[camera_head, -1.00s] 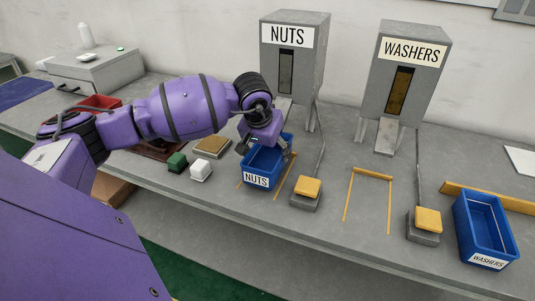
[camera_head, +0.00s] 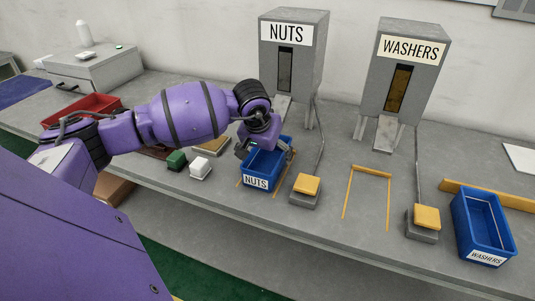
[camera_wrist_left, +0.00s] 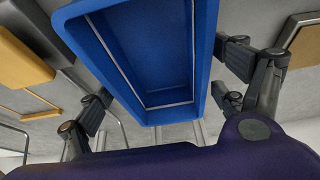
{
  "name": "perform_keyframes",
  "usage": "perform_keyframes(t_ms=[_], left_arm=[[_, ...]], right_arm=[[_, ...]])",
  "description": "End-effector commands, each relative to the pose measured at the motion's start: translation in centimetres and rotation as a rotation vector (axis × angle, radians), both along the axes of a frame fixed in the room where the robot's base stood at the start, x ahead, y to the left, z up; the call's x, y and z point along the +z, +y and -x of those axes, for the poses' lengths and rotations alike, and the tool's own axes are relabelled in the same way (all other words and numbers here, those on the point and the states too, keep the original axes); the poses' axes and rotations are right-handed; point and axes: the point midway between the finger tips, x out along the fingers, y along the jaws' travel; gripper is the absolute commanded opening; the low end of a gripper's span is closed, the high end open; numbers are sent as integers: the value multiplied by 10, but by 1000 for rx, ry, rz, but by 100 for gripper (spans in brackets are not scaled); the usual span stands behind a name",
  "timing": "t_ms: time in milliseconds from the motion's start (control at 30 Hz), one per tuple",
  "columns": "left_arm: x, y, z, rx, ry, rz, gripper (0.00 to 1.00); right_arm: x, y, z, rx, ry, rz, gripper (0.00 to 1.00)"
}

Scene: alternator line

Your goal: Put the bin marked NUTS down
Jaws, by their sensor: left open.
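The blue bin marked NUTS (camera_head: 257,181) sits on the bench between two yellow lines, below the chute of the NUTS dispenser (camera_head: 292,60). In the left wrist view the bin (camera_wrist_left: 150,50) looks empty inside. My left gripper (camera_head: 265,150) is at the bin, with its fingers open on either side. In the left wrist view the fingers (camera_wrist_left: 165,85) stand apart from the bin's walls, with gaps visible. My right gripper is not in view.
A yellow-topped pedestal (camera_head: 306,187) stands close right of the bin. The WASHERS dispenser (camera_head: 405,75), an empty yellow-lined spot (camera_head: 368,205) and the blue WASHERS bin (camera_head: 482,230) are farther right. Green and white blocks (camera_head: 200,168) lie to the left.

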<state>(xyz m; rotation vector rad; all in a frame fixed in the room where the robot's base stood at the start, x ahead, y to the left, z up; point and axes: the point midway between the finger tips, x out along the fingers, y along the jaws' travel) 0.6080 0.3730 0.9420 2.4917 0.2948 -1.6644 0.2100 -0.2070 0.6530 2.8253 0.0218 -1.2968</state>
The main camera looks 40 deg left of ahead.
Motion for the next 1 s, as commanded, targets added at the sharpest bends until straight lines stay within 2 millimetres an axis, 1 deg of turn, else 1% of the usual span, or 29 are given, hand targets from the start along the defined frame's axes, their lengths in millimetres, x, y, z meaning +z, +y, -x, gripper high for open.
perform_keyframes(t_ms=[100, 167, 233, 500, 700, 833, 1000], left_arm=[[6, 0, 0, 1, -2, 1, 89], [11, 0, 1, -1, -4, -2, 89], [21, -1, 5, -1, -5, -2, 89], [74, -6, 27, -1, -3, -3, 89], [103, -9, 40, 0, -2, -1, 89], [112, -10, 44, 0, 0, -1, 89], [114, -11, 45, 1, 1, 1, 89]], right_arm=[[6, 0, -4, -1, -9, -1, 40], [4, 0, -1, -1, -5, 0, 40], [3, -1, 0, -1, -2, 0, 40], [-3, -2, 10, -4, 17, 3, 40], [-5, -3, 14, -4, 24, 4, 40], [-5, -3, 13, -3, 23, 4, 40], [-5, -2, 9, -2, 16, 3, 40]])
